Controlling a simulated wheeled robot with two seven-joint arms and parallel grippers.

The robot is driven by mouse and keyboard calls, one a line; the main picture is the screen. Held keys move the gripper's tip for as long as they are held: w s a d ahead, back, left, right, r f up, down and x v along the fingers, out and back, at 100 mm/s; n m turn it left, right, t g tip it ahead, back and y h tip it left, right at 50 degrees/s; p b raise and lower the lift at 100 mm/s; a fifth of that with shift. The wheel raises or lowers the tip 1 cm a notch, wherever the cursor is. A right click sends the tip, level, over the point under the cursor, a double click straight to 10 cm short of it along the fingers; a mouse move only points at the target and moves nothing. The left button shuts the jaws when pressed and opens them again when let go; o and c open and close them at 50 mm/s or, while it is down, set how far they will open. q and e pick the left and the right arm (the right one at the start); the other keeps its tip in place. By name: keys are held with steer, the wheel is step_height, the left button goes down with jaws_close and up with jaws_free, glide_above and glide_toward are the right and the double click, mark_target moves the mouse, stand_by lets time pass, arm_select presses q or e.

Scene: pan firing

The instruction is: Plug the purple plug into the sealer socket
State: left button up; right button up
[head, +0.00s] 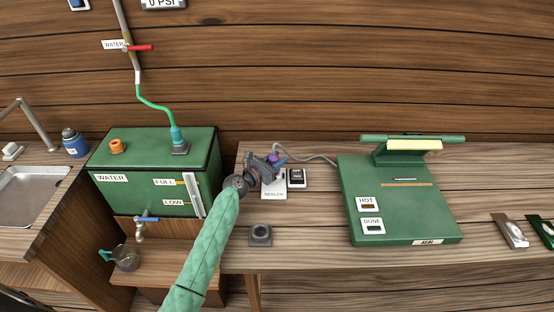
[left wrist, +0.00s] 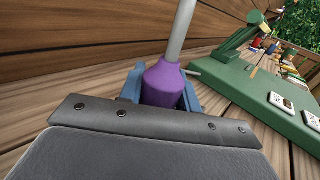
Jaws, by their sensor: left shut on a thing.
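The purple plug (head: 280,159) is between the fingers of my left gripper (head: 273,161), which is shut on it. In the left wrist view the plug (left wrist: 163,86) sits between the blue fingers, with its grey cable (left wrist: 182,30) rising from it. In the head view the cable runs right to the green sealer (head: 398,205). The white socket plate labelled SEALER (head: 273,194) is just below the gripper, which hides its upper part. I cannot tell whether the plug touches the socket. My right gripper is not in view.
A dark square holder (head: 260,235) is nearer the front edge. The green water tank (head: 150,175) stands left of my arm. The wooden wall (head: 300,70) is behind.

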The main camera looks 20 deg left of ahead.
arm_select(q)
steer(key=shift+f+b, duration=0.5)
steer(key=shift+f, duration=0.25)
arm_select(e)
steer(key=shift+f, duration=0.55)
arm_select(q)
steer(key=o, duration=1.1)
steer(key=shift+c, duration=0.2)
steer(key=b+v, duration=0.2)
steer(key=v, duration=0.4)
steer(key=shift+s+a, duration=0.2)
steer(key=shift+s, duration=0.2)
steer(key=shift+s+a, duration=0.25)
steer(key=shift+s, duration=0.2)
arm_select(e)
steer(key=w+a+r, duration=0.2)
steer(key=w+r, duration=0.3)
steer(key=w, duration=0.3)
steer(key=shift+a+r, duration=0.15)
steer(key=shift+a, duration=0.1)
